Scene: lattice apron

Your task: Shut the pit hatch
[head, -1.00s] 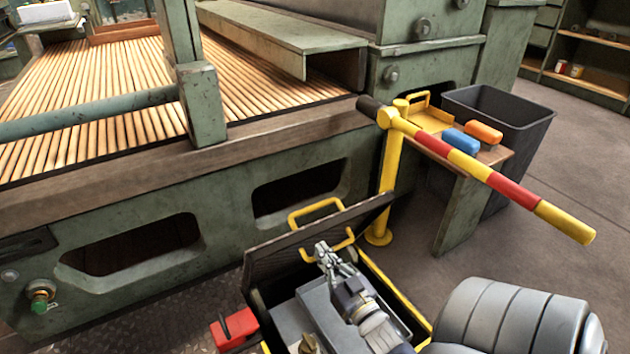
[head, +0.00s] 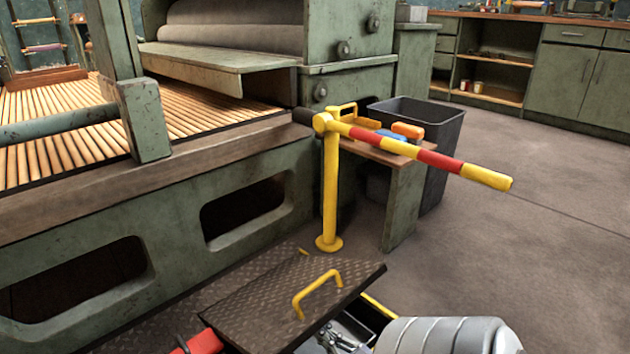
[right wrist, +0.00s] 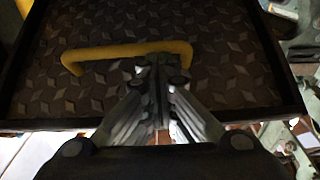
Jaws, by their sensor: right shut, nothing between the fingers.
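The pit hatch is a dark diamond-plate lid (head: 250,305) at the bottom of the head view. It is tilted over the pit, with a gap under its right edge. A yellow handle (head: 318,292) stands on its upper face. The pit's yellow rim (head: 380,305) shows at the right. My right gripper (head: 345,340) is at the lid's near right edge, partly hidden by it. In the right wrist view, the shut, empty fingers (right wrist: 160,70) point at the plate (right wrist: 190,95), close to a yellow handle bar (right wrist: 110,54). Touching cannot be told. My left gripper is not in view.
A yellow post (head: 330,190) carries a red-and-yellow barrier arm (head: 435,160) beyond the hatch. A green machine (head: 60,270) stands at the left. A red block (head: 203,342) sits by the lid's lower left. Open floor (head: 540,250) lies to the right.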

